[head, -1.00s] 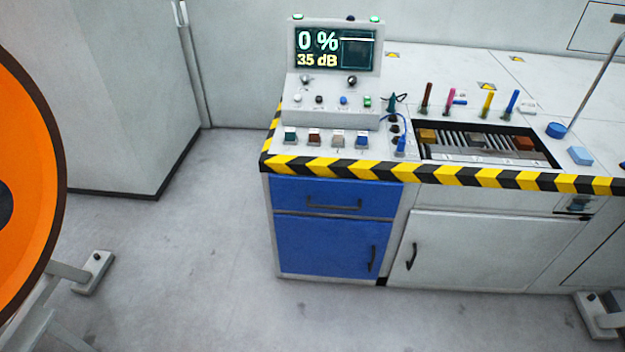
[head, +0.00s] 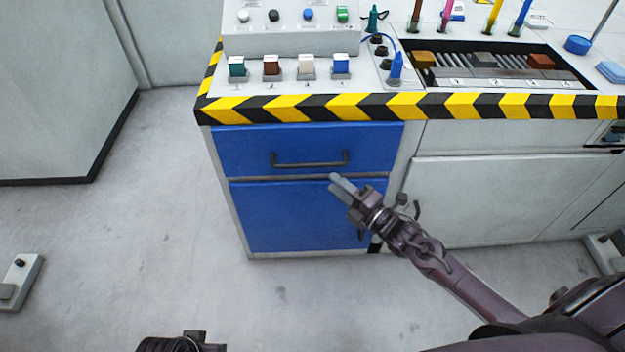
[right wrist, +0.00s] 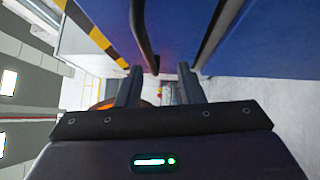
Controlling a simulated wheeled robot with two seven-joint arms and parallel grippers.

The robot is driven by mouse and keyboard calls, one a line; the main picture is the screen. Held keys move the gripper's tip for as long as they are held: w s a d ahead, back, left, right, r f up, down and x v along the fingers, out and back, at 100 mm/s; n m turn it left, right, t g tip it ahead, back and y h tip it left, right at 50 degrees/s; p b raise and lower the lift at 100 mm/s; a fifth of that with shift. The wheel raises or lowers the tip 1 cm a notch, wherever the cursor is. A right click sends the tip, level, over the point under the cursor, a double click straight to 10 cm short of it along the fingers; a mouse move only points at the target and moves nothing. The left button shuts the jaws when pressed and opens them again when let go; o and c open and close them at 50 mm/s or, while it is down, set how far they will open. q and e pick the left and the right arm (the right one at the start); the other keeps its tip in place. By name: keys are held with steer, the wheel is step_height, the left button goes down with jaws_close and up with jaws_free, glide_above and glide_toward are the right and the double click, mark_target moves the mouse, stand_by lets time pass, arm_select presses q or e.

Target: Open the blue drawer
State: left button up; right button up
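The blue drawer (head: 240,150) is the upper blue front of the cabinet, under the striped counter edge, and looks closed. Its dark bar handle (head: 310,163) runs level across the front. My right gripper (head: 337,184) is just below the handle's right end and hides part of the gap under the drawer. In the right wrist view my right gripper (right wrist: 158,88) has its two fingers apart with nothing held. The dark handle (right wrist: 141,35) shows there ahead, its far end lying between the fingertips in the picture. My left gripper's fingers do not show.
A blue door (head: 280,215) is below the drawer; my right arm partly covers its handle. The yellow-black counter edge (head: 300,107) overhangs above. A white cabinet door (head: 500,195) is to the right.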

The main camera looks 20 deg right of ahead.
mark_target(313, 163)
steer(key=shift+n+y, duration=0.3)
steer(key=shift+n, duration=0.2)
steer(key=x, duration=0.2)
steer(key=r+x, duration=0.1)
steer(key=x, duration=0.2)
steer(key=b+x, duration=0.1)
steer(key=x, duration=0.2)
steer(key=shift+a+r, duration=0.25)
steer(key=shift+a, duration=0.05)
jaws_close()
